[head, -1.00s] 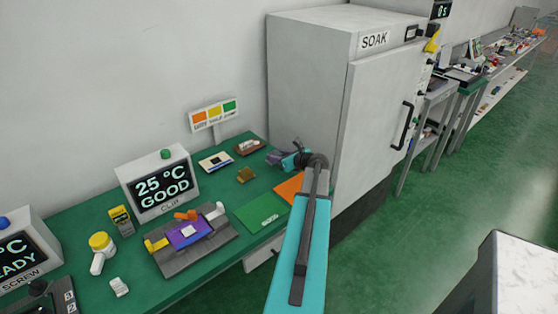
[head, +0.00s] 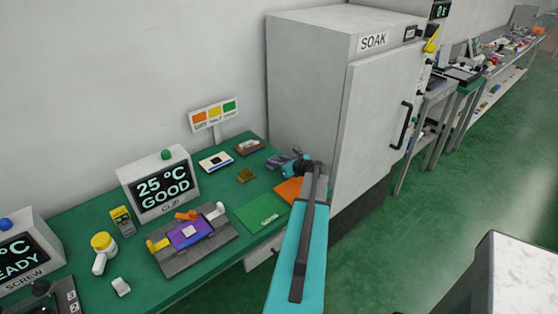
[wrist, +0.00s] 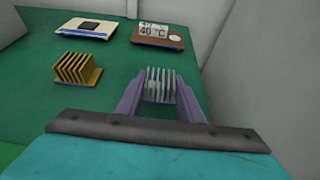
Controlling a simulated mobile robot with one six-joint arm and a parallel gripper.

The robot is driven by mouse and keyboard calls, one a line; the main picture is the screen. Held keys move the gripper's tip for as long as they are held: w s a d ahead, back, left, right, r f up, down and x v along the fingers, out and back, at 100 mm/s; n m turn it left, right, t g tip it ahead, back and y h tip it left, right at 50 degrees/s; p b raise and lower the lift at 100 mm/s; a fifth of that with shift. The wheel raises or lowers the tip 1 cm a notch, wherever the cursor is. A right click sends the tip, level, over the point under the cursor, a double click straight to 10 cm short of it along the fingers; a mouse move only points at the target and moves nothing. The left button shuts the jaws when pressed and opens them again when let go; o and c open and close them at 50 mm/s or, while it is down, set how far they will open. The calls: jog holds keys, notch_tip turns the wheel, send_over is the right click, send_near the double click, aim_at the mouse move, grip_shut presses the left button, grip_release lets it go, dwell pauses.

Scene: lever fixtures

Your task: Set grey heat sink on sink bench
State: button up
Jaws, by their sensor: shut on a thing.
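The grey heat sink (wrist: 160,85) is a small finned block with a blue base edge. In the wrist view it sits between the two purple fingers of my gripper (wrist: 158,92), which is shut on it. It is at or just above the green bench top (wrist: 115,75); I cannot tell if it touches. In the head view my gripper (head: 280,162) is over the back right end of the bench (head: 215,172), near the SOAK cabinet, and the heat sink is hidden or too small to tell.
A gold heat sink (wrist: 77,70) stands to the left. A cream board (wrist: 84,28) and a brown board with a 40 °C label (wrist: 158,36) lie behind. The SOAK cabinet (head: 310,90) is close on the right. A purple board (head: 188,233) sits in a clip fixture.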

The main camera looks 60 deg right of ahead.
jog(key=shift+f, duration=0.15)
jog(key=o, duration=1.1)
jog(key=shift+r, duration=0.25)
jog(key=b+v, duration=0.2)
jog(key=v, duration=1)
jog(key=shift+f, duration=0.1)
